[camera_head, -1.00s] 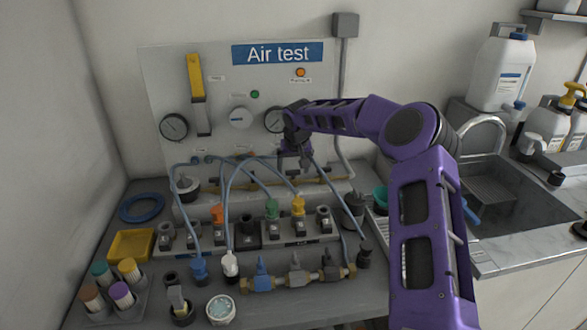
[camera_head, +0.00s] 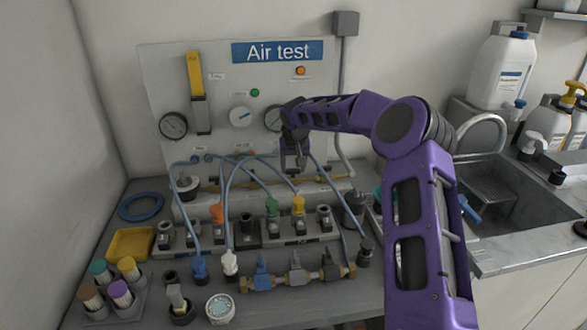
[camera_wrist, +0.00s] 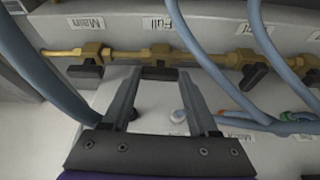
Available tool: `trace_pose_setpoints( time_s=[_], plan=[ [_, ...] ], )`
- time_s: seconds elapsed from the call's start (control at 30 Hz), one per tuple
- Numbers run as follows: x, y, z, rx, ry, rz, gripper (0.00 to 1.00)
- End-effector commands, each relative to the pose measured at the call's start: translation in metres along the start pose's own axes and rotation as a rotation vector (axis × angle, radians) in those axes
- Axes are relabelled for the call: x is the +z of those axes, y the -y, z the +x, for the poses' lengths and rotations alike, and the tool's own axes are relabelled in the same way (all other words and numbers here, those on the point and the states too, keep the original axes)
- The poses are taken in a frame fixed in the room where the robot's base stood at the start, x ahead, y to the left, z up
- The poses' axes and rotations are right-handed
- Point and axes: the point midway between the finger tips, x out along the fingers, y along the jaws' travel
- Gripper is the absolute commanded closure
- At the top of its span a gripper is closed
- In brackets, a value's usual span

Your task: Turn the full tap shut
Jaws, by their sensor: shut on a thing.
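The full tap (camera_wrist: 160,52) is a brass fitting under an upside-down "Full" label in the wrist view. Its dark handle (camera_wrist: 160,73) lies roughly along the brass pipe, between my fingertips. My gripper (camera_wrist: 158,76) is shut on this handle, one finger at each end. In the head view my gripper (camera_head: 296,165) is at the lower right of the Air test panel, in front of the pipe, and the full tap is hidden behind it.
In the wrist view, the main tap (camera_wrist: 85,72) is to the left and another dark-handled tap (camera_wrist: 254,75) to the right. Blue hoses (camera_wrist: 200,55) cross close by. A gauge (camera_head: 274,119) sits just above my gripper. Couplings (camera_head: 298,206) stand below.

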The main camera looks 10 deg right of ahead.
Motion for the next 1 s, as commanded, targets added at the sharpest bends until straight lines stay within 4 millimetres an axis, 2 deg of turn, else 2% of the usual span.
trace_pose_setpoints(
  time_s=[0.27, 1.0],
  plan=[
    [-0.0004, 0.0041, 0.0015, 0.080, -0.005, 0.182, 0.96],
    [-0.0060, 0.0102, -0.0020, 0.345, -0.002, 0.828, 0.96]
  ],
)
